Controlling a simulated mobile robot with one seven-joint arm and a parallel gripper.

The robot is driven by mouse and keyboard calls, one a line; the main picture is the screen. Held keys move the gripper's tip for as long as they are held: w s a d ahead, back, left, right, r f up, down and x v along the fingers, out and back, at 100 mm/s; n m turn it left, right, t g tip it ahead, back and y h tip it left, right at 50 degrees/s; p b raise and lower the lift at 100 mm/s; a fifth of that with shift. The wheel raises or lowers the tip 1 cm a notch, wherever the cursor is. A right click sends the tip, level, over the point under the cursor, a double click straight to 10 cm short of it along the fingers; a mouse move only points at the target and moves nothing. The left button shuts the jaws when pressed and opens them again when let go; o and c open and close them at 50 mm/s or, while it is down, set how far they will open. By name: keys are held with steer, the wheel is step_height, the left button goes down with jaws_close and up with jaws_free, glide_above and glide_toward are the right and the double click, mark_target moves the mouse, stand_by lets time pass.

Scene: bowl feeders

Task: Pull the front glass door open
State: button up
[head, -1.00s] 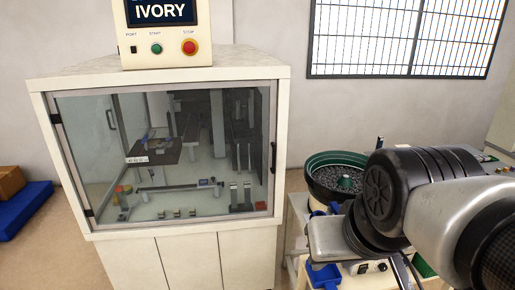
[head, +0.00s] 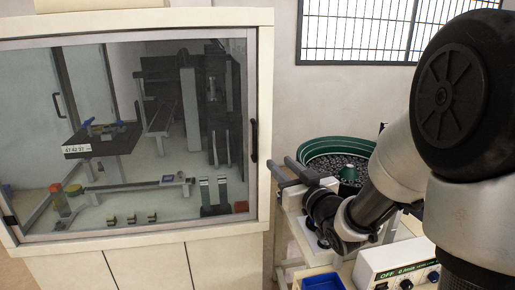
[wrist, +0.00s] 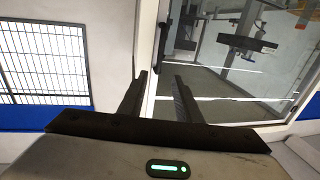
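The front glass door (head: 100,215) of the white cabinet is shut, with a pale frame around a clear pane. Its black vertical handle (head: 254,140) is on the door's right edge. My gripper (head: 279,168) is just right of the handle and a little lower, its two dark fingers apart and pointing left toward the cabinet. In the wrist view my gripper (wrist: 158,80) is open, with nothing between its fingers. A dark upright bar that looks like the handle (wrist: 161,45) shows ahead of the gap, apart from the fingers as far as I can see.
A green bowl feeder (head: 335,147) full of small dark parts stands right of the cabinet, behind my arm. A control box (head: 395,262) and a blue bin (head: 322,281) are below my arm. A barred window (head: 360,30) is on the back wall.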

mark_target(256, 139)
steer(key=x, duration=1.7)
jaws_close()
